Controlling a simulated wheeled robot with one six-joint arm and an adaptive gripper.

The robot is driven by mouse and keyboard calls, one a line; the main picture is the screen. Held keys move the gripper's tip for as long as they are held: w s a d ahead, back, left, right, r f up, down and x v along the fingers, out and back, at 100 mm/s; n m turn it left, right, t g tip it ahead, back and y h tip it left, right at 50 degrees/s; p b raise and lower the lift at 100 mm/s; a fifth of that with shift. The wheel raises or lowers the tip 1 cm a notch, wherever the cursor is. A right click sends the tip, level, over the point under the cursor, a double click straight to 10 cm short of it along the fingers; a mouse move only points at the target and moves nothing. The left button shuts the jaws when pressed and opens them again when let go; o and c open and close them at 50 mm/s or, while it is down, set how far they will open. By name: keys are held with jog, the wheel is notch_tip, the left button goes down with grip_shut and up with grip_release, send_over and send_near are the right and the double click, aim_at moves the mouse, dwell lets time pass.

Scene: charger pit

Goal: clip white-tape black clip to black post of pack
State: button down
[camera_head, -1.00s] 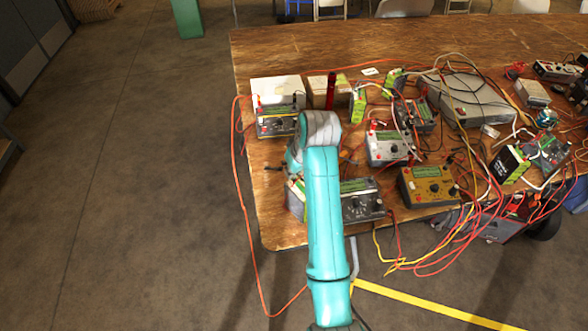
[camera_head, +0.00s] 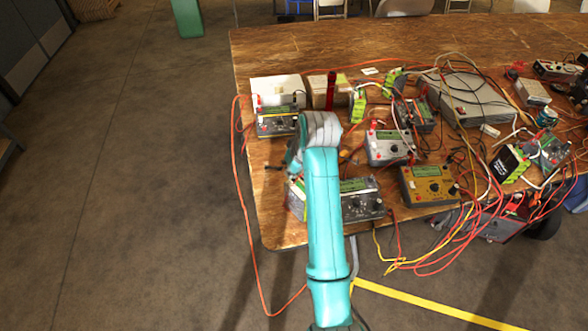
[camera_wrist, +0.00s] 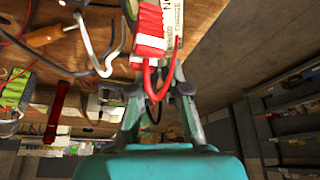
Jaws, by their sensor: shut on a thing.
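In the wrist view my gripper (camera_wrist: 158,100) reaches up from the bottom, its two fingers either side of a black lead (camera_wrist: 155,113). It is shut on a small dark thing, which looks like the black clip; no white tape can be made out. A pack with a red side and white lettered label (camera_wrist: 150,28) is just beyond the fingertips. A red lead loops down from it in front of the fingers. Its black post cannot be made out.
Grey meters (camera_head: 361,200) and a yellow meter (camera_head: 428,186) stand to the right, with tangled leads around them. A grey meter (camera_head: 277,121) stands behind the arm. An orange cable hangs over the table's left edge. A red cylinder (camera_wrist: 56,110) shows in the wrist view.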

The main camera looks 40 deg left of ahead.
jog(key=c, duration=1.1)
grip_release()
jog(key=shift+o, duration=0.4)
jog(key=shift+o, duration=0.8)
jog(key=shift+r, duration=3.75)
